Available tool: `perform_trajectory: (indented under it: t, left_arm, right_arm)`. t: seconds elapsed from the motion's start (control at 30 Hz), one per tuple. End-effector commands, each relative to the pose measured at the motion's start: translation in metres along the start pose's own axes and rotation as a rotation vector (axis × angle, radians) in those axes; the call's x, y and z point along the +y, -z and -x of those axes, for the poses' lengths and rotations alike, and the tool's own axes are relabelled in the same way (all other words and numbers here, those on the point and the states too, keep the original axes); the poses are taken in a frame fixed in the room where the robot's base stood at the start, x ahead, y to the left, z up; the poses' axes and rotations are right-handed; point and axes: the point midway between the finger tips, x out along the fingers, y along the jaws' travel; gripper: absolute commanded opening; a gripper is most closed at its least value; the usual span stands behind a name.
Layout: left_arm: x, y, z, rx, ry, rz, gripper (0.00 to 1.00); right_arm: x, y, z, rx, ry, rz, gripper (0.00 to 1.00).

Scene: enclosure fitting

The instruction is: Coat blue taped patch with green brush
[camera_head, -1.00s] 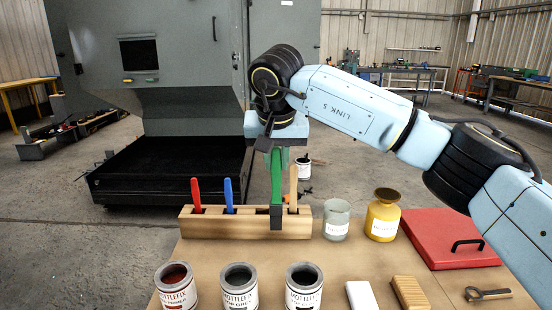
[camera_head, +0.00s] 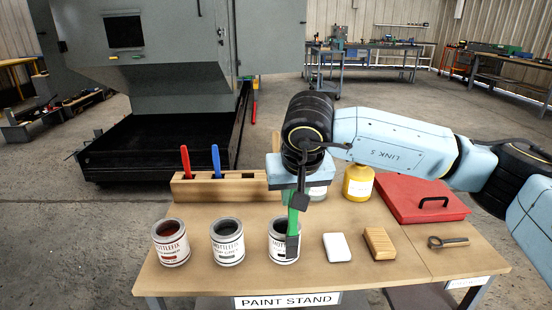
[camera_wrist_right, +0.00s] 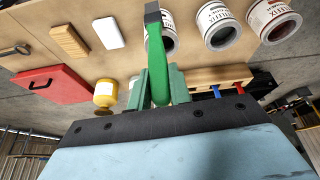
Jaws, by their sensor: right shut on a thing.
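My right gripper (camera_head: 298,192) is shut on the green brush (camera_head: 293,222) above the front of the paint stand. In the right wrist view, the gripper's fingers (camera_wrist_right: 158,88) hold the brush's green handle (camera_wrist_right: 155,55). The brush points down, its dark bristle end (camera_head: 292,245) overlapping the right side of the rightmost paint can (camera_head: 280,252). I cannot tell whether it is over the opening or in front of the can. Two more open cans stand to its left, one with reddish paint (camera_head: 170,245) and one dark (camera_head: 228,245). No blue taped patch shows. My left gripper is out of view.
A wooden holder (camera_head: 215,190) has a red brush (camera_head: 185,160) and a blue brush (camera_head: 216,160). A white block (camera_head: 337,247), wooden block (camera_head: 379,243), yellow jar (camera_head: 358,183), red case (camera_head: 425,198) and small tool (camera_head: 448,242) lie to the right. A grey cabinet (camera_head: 190,85) stands behind.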

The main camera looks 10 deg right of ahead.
Motion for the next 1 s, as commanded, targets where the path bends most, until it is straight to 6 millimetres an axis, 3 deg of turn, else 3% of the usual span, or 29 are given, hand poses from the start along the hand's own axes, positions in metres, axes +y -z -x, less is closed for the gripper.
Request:
perform_trajectory:
  t: [0.03, 0.2, 0.43, 0.77, 0.87, 1.0]
  left_arm:
    - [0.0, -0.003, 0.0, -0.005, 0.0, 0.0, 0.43]
    - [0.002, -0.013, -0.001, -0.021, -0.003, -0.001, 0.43]
    - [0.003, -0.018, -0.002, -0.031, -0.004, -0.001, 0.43]
    - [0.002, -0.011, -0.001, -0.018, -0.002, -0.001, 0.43]
    - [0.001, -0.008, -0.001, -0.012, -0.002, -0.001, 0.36]
    - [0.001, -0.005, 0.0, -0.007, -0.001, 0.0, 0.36]
  right_arm:
    - [0.01, -0.018, -0.011, -0.005, 0.003, 0.013, 0.0]
    - [0.031, -0.066, -0.037, -0.006, 0.02, 0.052, 0.0]
    - [0.052, -0.113, -0.064, -0.005, 0.038, 0.092, 0.0]
    - [0.043, -0.112, -0.063, 0.006, 0.05, 0.112, 0.0]
    - [0.045, -0.112, -0.063, 0.005, 0.049, 0.108, 0.0]
    - [0.048, -0.112, -0.064, 0.001, 0.044, 0.098, 0.0]
